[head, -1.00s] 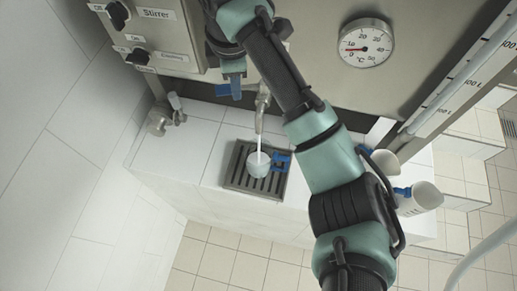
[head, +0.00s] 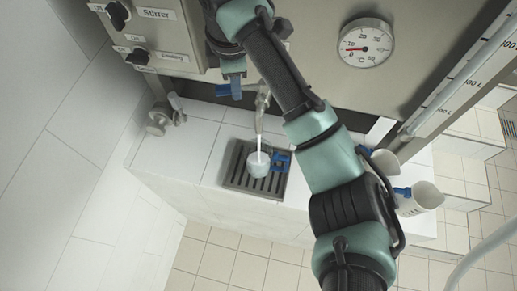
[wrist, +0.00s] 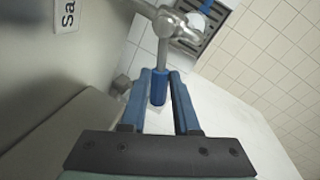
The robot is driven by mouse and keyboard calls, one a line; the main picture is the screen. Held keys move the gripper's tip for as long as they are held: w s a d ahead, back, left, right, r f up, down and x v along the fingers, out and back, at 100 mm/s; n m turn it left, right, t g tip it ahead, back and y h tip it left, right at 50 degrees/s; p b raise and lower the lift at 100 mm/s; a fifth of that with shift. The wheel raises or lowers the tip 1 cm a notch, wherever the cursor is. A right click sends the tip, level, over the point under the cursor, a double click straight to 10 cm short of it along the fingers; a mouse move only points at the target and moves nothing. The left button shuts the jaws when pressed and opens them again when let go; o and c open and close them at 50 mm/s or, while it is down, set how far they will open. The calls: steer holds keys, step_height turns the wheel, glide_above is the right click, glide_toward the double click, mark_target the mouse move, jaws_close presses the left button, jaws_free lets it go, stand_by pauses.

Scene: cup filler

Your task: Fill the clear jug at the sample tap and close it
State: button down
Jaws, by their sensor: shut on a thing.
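The clear jug (head: 257,168), pale with a blue handle (head: 281,162), stands on the dark drain grate (head: 236,178) below the sample tap (head: 261,104). A thin white stream (head: 259,143) runs from the spout into the jug. I cannot read the fill level. My gripper (head: 235,88) is beside the tap at upper left. In the wrist view my gripper (wrist: 158,90) is shut on the tap's blue lever grip (wrist: 159,88). The metal tap body (wrist: 178,27) shows ahead of it, and the jug is only partly visible at the top edge.
Two more pale jugs (head: 421,198) with blue handles stand at the right, partly behind my arm. A metal valve (head: 163,116) sits on the white tiled ledge (head: 177,154) at left. A tank with a round dial (head: 366,43) and a switch box (head: 145,33) rise behind.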

stand_by(0.4)
steer(key=shift+w+r+m+p, duration=0.2)
steer(key=shift+w+m+p, duration=0.2)
steer(key=shift+m+p, duration=0.35)
steer(key=shift+w+f+m+h+p, duration=0.25)
steer(key=shift+w+m+h, duration=0.2)
steer(key=shift+m, duration=0.6)
steer(key=shift+r, duration=0.1)
steer(key=shift+w+d+m+p, duration=0.1)
steer(key=shift+w+m+p, duration=0.25)
steer(key=shift+m+p, duration=0.35)
steer(key=shift+r, duration=0.1)
